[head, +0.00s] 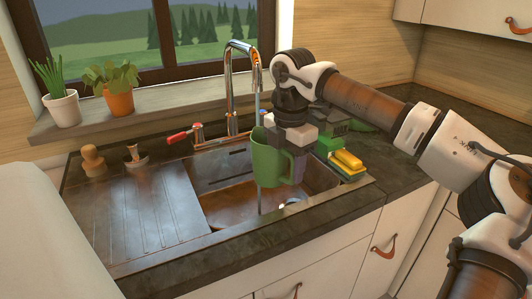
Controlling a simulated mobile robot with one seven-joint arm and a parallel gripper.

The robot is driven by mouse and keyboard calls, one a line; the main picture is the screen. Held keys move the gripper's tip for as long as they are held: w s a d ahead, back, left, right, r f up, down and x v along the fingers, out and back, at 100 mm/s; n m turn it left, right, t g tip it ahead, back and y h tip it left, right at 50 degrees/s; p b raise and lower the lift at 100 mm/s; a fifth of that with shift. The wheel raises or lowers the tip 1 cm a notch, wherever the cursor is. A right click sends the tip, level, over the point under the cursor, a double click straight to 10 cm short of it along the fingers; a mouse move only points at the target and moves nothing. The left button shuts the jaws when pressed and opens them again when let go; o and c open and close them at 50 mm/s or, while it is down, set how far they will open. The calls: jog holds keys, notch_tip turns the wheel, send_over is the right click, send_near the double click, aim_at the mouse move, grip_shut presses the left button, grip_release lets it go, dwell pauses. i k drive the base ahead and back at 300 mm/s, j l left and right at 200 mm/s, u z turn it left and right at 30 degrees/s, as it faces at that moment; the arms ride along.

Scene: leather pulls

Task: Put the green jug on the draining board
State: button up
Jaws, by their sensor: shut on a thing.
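The green jug (268,163) is over the sink (222,214), near the faucet. It looks roughly upright, with its handle towards the right. My gripper (290,150) is shut on the jug at its handle side; the fingertips are mostly hidden by the jug and wrist. A thin stream from the faucet (238,95) runs down at the jug, and a thin line shows below it. The draining board (140,215) is the grooved metal area left of the basin.
A wooden-handled brush (93,160) and a plug-like item (135,155) stand at the draining board's back edge. A red tap lever (178,136) sticks out behind the basin. Yellow and green sponges (347,161) lie right of the sink. The board's middle is clear.

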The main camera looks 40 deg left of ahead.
aim_at(147, 226)
jog(key=k+l, duration=0.7)
jog(key=k, duration=0.2)
